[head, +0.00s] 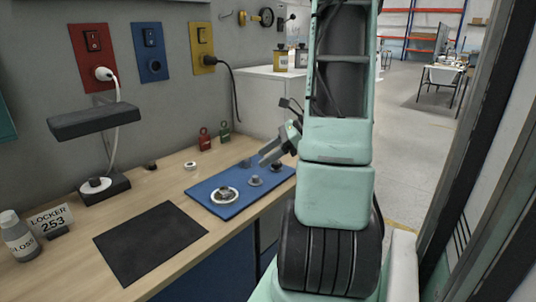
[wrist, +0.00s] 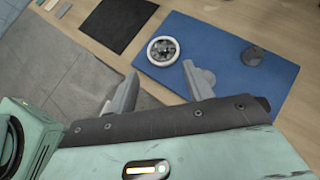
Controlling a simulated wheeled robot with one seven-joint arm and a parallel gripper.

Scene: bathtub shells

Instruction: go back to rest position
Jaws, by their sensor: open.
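My gripper (head: 276,150) is at the right end of the wooden counter, above the edge of the blue mat. In the wrist view my gripper (wrist: 160,90) shows its two fingers spread apart with nothing between them. Its jaws are open. The blue mat (head: 213,202) lies on the counter and holds a round ring-shaped part (head: 224,195) and small grey knob-like pieces (head: 255,181). In the wrist view the ring-shaped part (wrist: 163,50) lies beyond the fingers, apart from them. My arm hides part of the scene behind it.
A black mat (head: 150,241) lies on the wooden counter (head: 75,270). A black lamp (head: 93,120), a bottle (head: 17,235) and a locker sign (head: 50,222) stand at left. Red and green tags (head: 205,139) stand by the wall. A dark frame (head: 480,160) rises close on the right.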

